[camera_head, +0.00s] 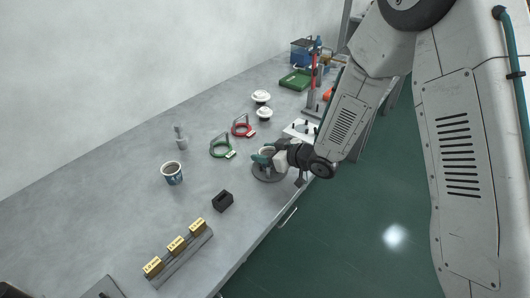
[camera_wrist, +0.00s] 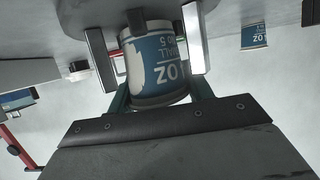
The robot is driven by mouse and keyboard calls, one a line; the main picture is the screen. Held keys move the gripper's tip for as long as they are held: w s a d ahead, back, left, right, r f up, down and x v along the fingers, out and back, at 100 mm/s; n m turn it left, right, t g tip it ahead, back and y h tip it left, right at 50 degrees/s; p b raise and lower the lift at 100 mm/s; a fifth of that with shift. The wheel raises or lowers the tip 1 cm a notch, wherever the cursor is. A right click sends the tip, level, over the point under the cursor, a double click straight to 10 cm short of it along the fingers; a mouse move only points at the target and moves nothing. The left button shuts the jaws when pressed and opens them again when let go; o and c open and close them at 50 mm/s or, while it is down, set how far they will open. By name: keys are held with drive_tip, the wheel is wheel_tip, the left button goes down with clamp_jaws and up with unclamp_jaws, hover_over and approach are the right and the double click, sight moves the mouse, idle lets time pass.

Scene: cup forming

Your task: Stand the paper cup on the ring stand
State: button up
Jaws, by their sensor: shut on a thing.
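A paper cup with a blue and white printed band (camera_wrist: 160,62) is between the two fingers of my gripper (camera_wrist: 148,50) in the wrist view, which shows it upside down. My gripper is shut on it. In the head view my gripper (camera_head: 266,157) holds the cup (camera_head: 268,150) over a round grey base (camera_head: 268,175), which looks like the ring stand's. The wrist view shows this base (camera_wrist: 220,12) with a short dark post (camera_wrist: 135,20) beneath the cup. Whether the cup touches the ring is hidden.
Another blue-banded cup (camera_head: 172,173) stands to the left; it also shows in the wrist view (camera_wrist: 254,36). Nearby are a green ring tool (camera_head: 220,149), a red one (camera_head: 241,127), a black block (camera_head: 222,201) and a labelled rack (camera_head: 180,254). The table's front edge is close.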

drive_tip(key=shift+f, duration=0.2)
drive_tip(key=o, duration=0.9)
drive_tip(key=shift+o, duration=0.2)
drive_tip(key=shift+r, duration=0.15)
drive_tip(key=shift+s+d+r, duration=0.1)
drive_tip(key=shift+d+r, duration=0.1)
drive_tip(key=v, duration=1.1)
drive_tip(key=shift+s+d, duration=0.15)
drive_tip(key=shift+d, duration=0.05)
drive_tip(key=shift+r, duration=0.15)
